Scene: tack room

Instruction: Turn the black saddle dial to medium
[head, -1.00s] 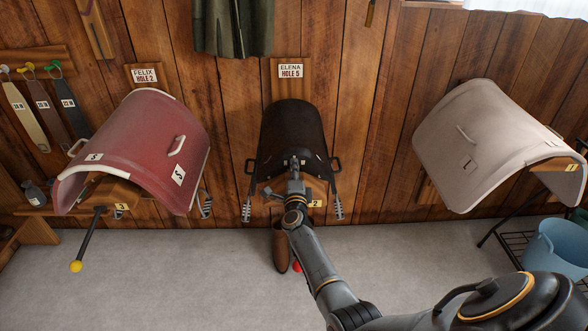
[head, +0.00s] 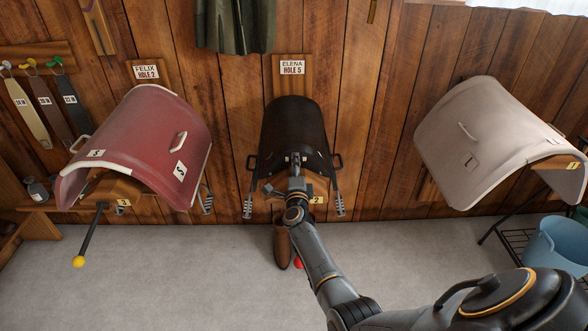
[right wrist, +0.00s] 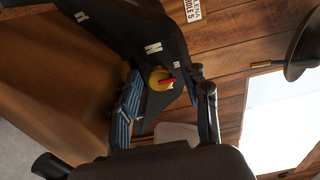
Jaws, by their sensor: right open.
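The black saddle (head: 294,120) hangs on the wooden wall under the sign "ELENA HOLE 5" (head: 292,67). Its dial (right wrist: 160,79), a yellow knob with a red pointer, shows in the right wrist view. My right gripper (head: 296,162) is at the saddle's front lower edge and hides the dial in the head view. In the right wrist view its open fingers (right wrist: 166,76) stand on both sides of the dial; I cannot tell whether they touch it. My left gripper is not in view.
A red saddle (head: 150,140) is on the left and a pale saddle (head: 480,135) on the right. A brown boot (head: 281,245) stands below the black saddle. A blue bucket (head: 553,245) is at the right. Grey floor is clear at the left front.

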